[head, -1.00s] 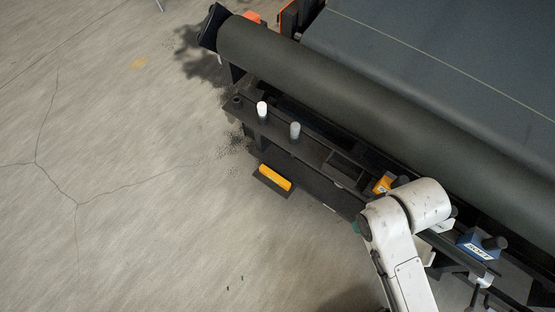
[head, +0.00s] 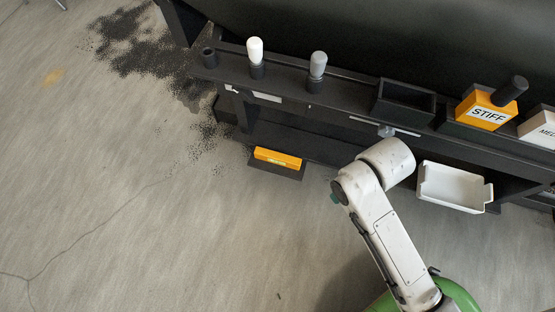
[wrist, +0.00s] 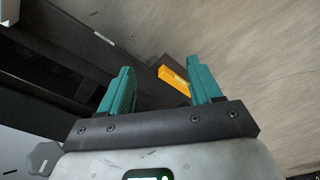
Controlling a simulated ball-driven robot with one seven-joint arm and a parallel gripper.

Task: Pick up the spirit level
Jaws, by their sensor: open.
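The spirit level is a yellow-orange bar (head: 278,158) lying on a dark flat pad (head: 262,172) low beside the foot of the black bench, left of my arm in the head view. In the wrist view the spirit level (wrist: 174,80) shows beyond my gripper (wrist: 157,69), between the teal fingers and closer to the right one. The fingers are apart with nothing between them, and the spirit level is well ahead of their tips.
The black bench (head: 340,120) bears a white-topped bottle (head: 255,52), a grey-topped one (head: 318,66), an empty black tray (head: 403,103) and a yellow block marked STIFF (head: 486,110). A white bin (head: 452,188) sits right of my arm. The floor at left is clear, with dark granules scattered.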

